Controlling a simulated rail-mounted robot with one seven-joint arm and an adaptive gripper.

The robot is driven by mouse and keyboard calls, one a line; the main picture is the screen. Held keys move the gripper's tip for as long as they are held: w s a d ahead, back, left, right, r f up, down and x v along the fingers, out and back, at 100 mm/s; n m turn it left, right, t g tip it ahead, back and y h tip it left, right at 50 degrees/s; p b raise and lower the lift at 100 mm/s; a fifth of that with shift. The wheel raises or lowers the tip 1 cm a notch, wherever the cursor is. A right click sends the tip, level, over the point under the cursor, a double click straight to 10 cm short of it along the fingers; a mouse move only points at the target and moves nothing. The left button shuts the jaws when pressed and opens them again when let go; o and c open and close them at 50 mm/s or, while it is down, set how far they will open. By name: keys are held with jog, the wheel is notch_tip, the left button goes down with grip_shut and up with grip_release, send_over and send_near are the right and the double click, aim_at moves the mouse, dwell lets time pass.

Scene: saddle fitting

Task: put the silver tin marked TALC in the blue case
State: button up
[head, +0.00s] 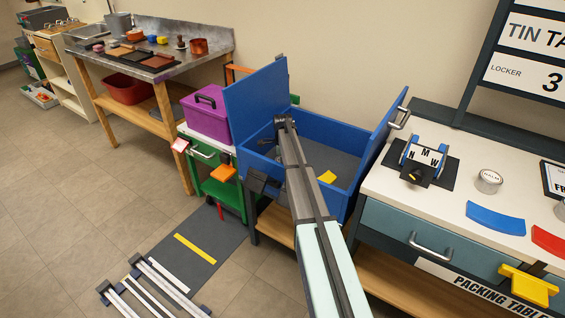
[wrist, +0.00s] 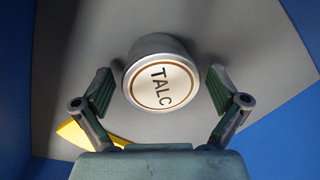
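The silver tin marked TALC (wrist: 161,86) is in the wrist view, label up, over the grey floor of the blue case (wrist: 295,95). It appears to stand upright on that floor. My gripper (wrist: 160,76) is open around it, with one finger on each side and a visible gap at both. In the head view the blue case (head: 325,132) stands open between the green cart and the packing table. My arm reaches over its near side. The gripper and the TALC tin are hidden there behind my arm and the case wall.
A yellow piece (head: 327,177) lies on the case floor, close to my gripper in the wrist view. Raised blue panels (head: 256,100) flank the case. Another silver tin (head: 489,180) stands on the packing table (head: 450,200). A purple box (head: 208,115) sits to the left.

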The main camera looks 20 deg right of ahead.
notch_tip(320, 180, up, 12)
jog(key=s, duration=0.1)
jog(key=shift+a, duration=0.25)
dwell(0.5)
jog(key=shift+s+r, duration=0.1)
